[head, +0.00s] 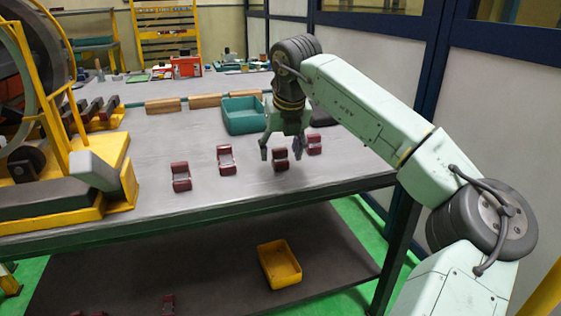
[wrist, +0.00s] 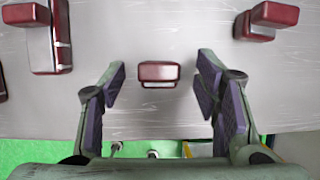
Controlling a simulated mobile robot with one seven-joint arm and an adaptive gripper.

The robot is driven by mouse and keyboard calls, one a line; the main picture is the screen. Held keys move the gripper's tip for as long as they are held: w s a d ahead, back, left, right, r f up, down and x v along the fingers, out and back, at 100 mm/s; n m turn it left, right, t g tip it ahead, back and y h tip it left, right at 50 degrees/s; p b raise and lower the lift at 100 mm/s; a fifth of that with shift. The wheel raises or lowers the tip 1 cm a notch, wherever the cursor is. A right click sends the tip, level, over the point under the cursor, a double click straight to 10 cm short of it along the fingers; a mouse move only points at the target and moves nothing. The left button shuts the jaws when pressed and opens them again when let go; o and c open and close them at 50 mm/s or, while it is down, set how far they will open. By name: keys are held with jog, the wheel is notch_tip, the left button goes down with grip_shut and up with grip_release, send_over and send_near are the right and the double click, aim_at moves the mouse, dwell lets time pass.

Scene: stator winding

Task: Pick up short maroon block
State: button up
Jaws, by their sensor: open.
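A short maroon block (wrist: 158,71) with a pale lower edge lies between the open fingers of my gripper (wrist: 163,78) in the wrist view, with a gap on each side. In the head view my gripper (head: 281,153) points down over the grey table, its fingers spread at a maroon block (head: 281,160). That block is partly covered by the fingers. I cannot tell how high the fingertips are above the table. The gripper holds nothing.
Other maroon blocks stand on the table: one at the left (head: 181,177), one nearer (head: 226,160), one at the right (head: 314,144). A teal bin (head: 243,118) is behind the gripper. The yellow machine frame (head: 105,165) is at the left. The front table edge is near.

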jog(key=shift+w+a+f, duration=0.15)
jog(key=shift+f, duration=0.25)
grip_shut()
dwell(0.5)
